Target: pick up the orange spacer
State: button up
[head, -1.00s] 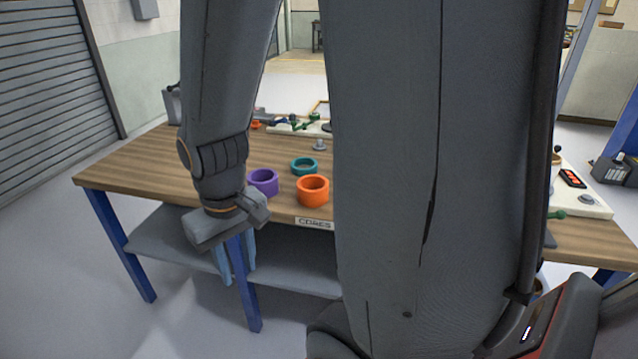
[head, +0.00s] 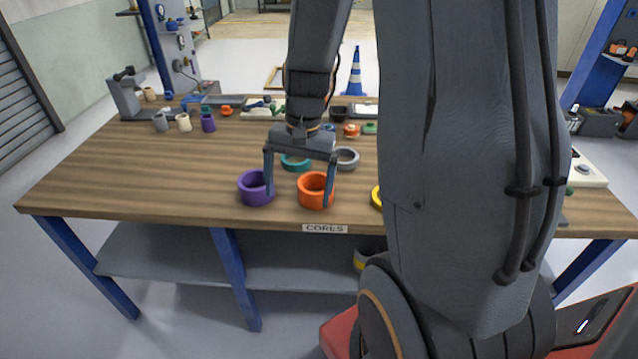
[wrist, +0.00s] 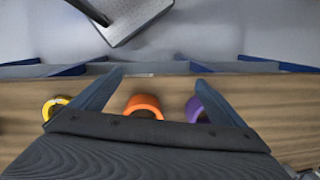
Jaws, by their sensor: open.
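The orange spacer (head: 313,198), a thick open ring, stands on the wooden table near its front edge. In the wrist view the orange spacer (wrist: 144,101) shows between my two fingers. My gripper (head: 299,200) points down, open and empty. In the head view its right finger crosses the right part of the spacer and its left finger crosses the purple ring (head: 252,190). I cannot tell how high the fingertips are, or whether they touch anything.
A teal ring (head: 295,163) and a grey ring (head: 346,158) lie behind. A yellow ring (head: 377,198) is partly hidden by my arm. Smaller orange pieces (head: 226,111) and other parts sit farther back. The table's left front is clear.

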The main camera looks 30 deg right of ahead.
aim_at(316, 186)
jog(key=w+d+f+m+y+p, duration=0.25)
jog(key=w+d+m, duration=0.45)
jog(key=d+m, duration=0.45)
jog(key=shift+n+t+y, duration=0.25)
jog(key=shift+n+t, duration=0.1)
jog(key=shift+t, duration=0.05)
jog(key=shift+w+d+p+x, duration=0.15)
jog(key=shift+p+x, duration=0.85)
jog(key=shift+x, duration=0.8)
jog(key=shift+w+d+p+x, duration=0.1)
jog(key=shift+w+p+x, duration=0.1)
jog(key=shift+p+x, duration=1.25)
jog(key=shift+a+f+b, duration=0.15)
jog(key=shift+f+b, duration=0.3)
jog(key=c, duration=1.3)
